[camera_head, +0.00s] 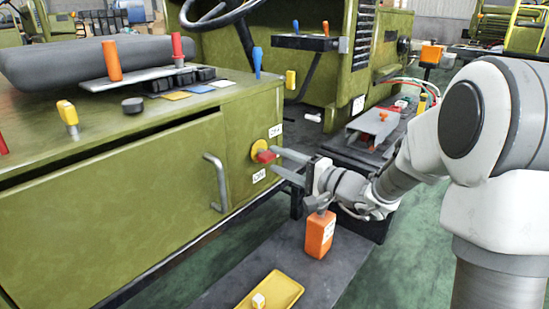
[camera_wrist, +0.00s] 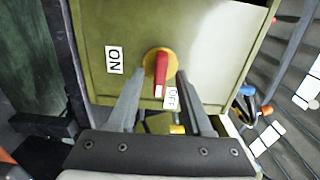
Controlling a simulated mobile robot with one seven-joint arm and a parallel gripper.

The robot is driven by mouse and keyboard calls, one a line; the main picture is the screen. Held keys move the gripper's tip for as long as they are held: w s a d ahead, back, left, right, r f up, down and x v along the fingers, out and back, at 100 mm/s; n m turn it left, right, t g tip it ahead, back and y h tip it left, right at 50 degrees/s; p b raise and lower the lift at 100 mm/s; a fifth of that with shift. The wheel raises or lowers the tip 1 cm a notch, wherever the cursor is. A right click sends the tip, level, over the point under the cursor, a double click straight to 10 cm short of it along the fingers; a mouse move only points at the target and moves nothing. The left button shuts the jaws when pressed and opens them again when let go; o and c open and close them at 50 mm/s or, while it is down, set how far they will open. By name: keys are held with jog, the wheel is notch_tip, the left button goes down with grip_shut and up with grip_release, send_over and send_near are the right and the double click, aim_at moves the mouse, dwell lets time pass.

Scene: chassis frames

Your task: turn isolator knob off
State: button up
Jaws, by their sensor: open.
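The isolator knob is a red handle (camera_head: 266,156) on a yellow disc (camera_head: 258,146), on the end face of the green cabinet. In the wrist view the red handle (camera_wrist: 161,70) points down the picture, its white-marked end beside the OFF label (camera_wrist: 171,98). The ON label (camera_wrist: 114,60) is to the left of the disc. My gripper (camera_head: 277,161) is open in front of the knob. In the wrist view its fingers (camera_wrist: 160,82) lie on either side of the handle, with visible gaps. Contact cannot be told.
The green cabinet (camera_head: 120,215) has a grey bar handle (camera_head: 215,182) left of the knob. Levers rise from the cabinet top. Green floor (camera_head: 400,270) is clear at lower right.

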jog(key=p+v, duration=0.2)
jog(key=v, duration=1.3)
jog(key=shift+s, duration=0.15)
jog(key=s+a+n+g+h, duration=0.1)
jog(key=s+a+n+g, duration=0.25)
jog(key=s, duration=0.35)
jog(key=s+a+n+g+h, duration=0.2)
jog(key=s+a+g, duration=0.3)
jog(key=s, duration=0.1)
jog(key=s+d+f+n+h, duration=0.2)
jog(key=s+d+h, duration=0.4)
jog(key=s+h, duration=0.15)
jog(key=d+r+t+h+p, duration=0.2)
jog(key=d+r+t+h, duration=0.1)
jog(key=d+r+h, duration=0.15)
notch_tip(320, 180, up, 24)
jog(key=p, duration=2.4)
jog(key=shift+s+d+y, duration=0.15)
jog(key=shift+s+y, duration=0.2)
jog(key=shift+y, duration=0.05)
